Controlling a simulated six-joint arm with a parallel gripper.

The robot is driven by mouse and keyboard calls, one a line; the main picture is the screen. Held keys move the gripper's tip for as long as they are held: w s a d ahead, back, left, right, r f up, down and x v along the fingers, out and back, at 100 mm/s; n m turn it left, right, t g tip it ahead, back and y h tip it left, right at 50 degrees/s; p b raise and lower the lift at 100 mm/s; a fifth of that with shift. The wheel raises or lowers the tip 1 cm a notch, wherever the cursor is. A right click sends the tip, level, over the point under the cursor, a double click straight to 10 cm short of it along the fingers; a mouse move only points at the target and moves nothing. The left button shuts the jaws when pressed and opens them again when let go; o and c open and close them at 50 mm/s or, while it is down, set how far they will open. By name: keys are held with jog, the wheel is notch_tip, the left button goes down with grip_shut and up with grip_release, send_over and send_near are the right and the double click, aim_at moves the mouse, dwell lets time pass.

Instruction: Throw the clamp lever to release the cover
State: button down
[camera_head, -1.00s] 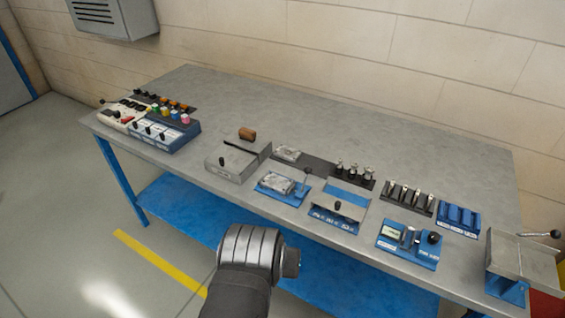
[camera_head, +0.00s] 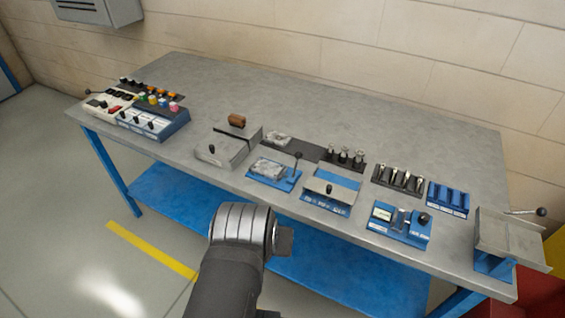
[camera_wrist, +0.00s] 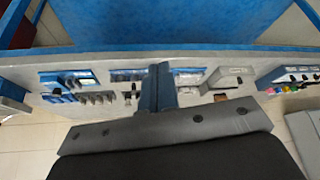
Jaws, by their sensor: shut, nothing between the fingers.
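A blue fixture (camera_head: 284,184) near the front edge of the bench holds a light grey cast block (camera_head: 266,169), which looks like the cover. A thin upright lever (camera_head: 297,164) with a dark knob stands at its right side and looks like the clamp lever. My gripper (camera_head: 286,241) is in front of the bench, below and apart from the fixture, touching nothing visible. In the wrist view its fingers (camera_wrist: 158,88) are together and empty, and partly cover the row of fixtures. The fixture is small there, and I cannot make out the lever.
A grey box (camera_head: 222,151) stands left of the fixture, and a blue unit with a grey plate (camera_head: 332,190) stands close on its right. A grey station with a ball-ended lever (camera_head: 508,238) is at the right end. The back of the bench (camera_head: 330,105) is clear.

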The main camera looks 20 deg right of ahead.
jog(key=w+d+r+m+g, duration=0.1)
jog(key=w+d+r+m, duration=0.1)
jog(key=w+d+r, duration=0.35)
jog(key=m+g, duration=0.5)
jog(key=m, duration=0.5)
send_over(296, 165)
jog(key=w+d, duration=0.2)
jog(key=d, duration=0.3)
jog(key=a+x, duration=0.1)
jog(key=x, duration=0.3)
jog(key=shift+w+d+f+m, duration=0.15)
jog(key=shift+w, duration=0.2)
jog(key=shift+w+d+f+m, duration=0.15)
jog(key=shift+w, duration=0.2)
jog(key=x, duration=1)
jog(key=shift+s+d, duration=0.1)
jog(key=shift+a+r, duration=0.15)
jog(key=shift+a, duration=0.85)
jog(key=shift+a+r, duration=0.2)
jog(key=shift+a, duration=0.85)
